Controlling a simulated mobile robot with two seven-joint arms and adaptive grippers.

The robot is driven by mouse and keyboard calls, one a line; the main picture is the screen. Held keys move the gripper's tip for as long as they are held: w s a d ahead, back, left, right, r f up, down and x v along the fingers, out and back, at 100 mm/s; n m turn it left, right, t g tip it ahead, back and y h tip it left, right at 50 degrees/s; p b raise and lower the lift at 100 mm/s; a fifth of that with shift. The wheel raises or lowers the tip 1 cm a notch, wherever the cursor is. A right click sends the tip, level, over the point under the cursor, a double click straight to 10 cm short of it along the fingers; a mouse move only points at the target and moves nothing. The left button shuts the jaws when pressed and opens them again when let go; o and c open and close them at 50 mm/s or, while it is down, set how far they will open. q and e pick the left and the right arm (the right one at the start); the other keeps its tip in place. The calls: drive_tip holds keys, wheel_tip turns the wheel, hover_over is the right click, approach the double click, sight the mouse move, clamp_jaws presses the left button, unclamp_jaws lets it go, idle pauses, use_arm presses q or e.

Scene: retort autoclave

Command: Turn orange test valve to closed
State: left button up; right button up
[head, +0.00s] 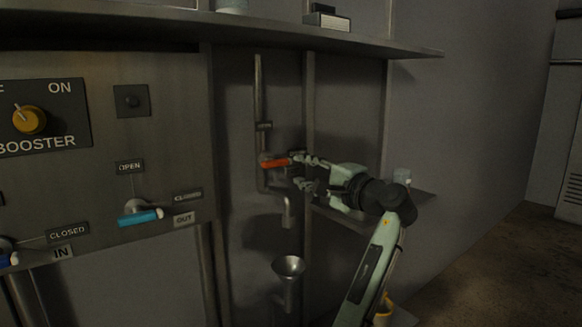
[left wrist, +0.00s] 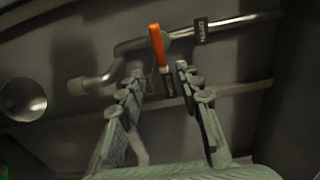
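The orange test valve handle (head: 275,162) sits on a thin vertical pipe (head: 259,100) and points sideways to the right in the head view. In the left wrist view the orange handle (left wrist: 157,45) lies just ahead of my fingers, its free end close to the gap between the fingertips. My left gripper (head: 308,172) is open, right of the handle; both fingers show apart in the left wrist view (left wrist: 159,74). I cannot tell whether a finger touches the handle. A small label (left wrist: 201,30) is on the pipe, its text unreadable. My right gripper is not in view.
A funnel (head: 288,266) stands below the pipe's bent outlet (head: 287,212). A blue-handled valve (head: 140,216) and a yellow booster knob (head: 29,120) are on the panel at left. A shelf (head: 330,40) runs above, and a small ledge (head: 418,196) is behind my arm.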

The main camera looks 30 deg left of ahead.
use_arm(q)
drive_tip(key=shift+v, duration=1.45)
